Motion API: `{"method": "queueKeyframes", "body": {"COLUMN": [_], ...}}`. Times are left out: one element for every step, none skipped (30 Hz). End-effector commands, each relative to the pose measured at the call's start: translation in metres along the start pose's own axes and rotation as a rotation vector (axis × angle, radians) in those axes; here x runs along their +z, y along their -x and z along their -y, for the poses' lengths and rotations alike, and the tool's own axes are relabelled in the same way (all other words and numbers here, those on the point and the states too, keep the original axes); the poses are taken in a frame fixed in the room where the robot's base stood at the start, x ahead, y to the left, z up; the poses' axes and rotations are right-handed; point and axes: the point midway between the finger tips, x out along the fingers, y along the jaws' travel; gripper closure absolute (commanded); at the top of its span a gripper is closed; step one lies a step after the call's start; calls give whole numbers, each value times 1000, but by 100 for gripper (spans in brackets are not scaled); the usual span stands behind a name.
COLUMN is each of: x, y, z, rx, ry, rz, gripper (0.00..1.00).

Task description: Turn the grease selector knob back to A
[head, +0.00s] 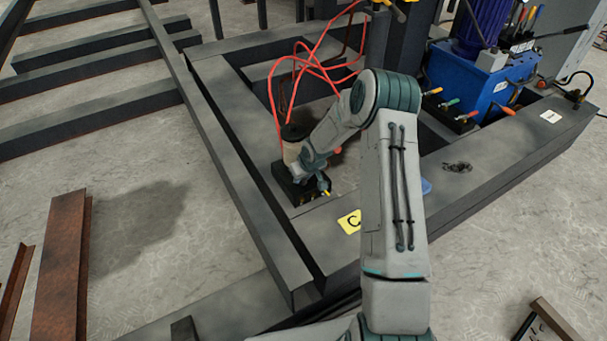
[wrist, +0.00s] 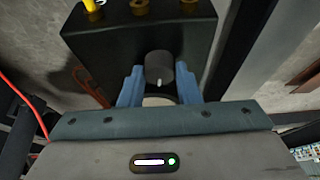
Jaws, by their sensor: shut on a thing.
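The grease selector is a black box (wrist: 100,42) with brass fittings on top, one of them yellow. Its dark round knob (wrist: 160,68) shows in the wrist view, with a short white mark pointing down in the picture. My gripper (wrist: 160,85) has one blue finger on each side of the knob and is shut on it. In the head view the black box (head: 290,190) sits on the dark steel frame, and my gripper (head: 320,182) is at its right side. The knob is hidden there by my gripper. No position letter on the box is readable.
A yellow tag marked C (head: 350,221) lies on the steel frame (head: 232,150). Red hoses (head: 275,100) loop up behind the box. A blue pump unit (head: 480,85) with levers stands at the back right. Rusty beams (head: 65,260) lie on the floor at left.

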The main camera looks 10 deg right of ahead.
Motion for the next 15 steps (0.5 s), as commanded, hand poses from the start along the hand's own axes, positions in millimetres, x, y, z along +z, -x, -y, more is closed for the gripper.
{"method": "queueKeyframes", "body": {"x": [0,0,0,0,0,0,0,0,0,0,0,0,0,0,0], "y": [0,0,0,0,0,0,0,0,0,0,0,0,0,0,0], "z": [0,0,0,0,0,0,0,0,0,0,0,0,0,0,0], "rx": [-1,-1,-2,-2,-2,-2,-2,-1,-1,-1,-1,-1,-1,-1,-1], "ry": [3,4,5,5,5,5,5,4,4,4,4,4,4,4,3], "rz": [-1,-1,-1,-1,-1,-1,-1,-1,-1,-1,-1,-1,-1,-1,0], "gripper": [93,93,93,93,93,93,93,93,93,93,93,67,59,51,48]}}
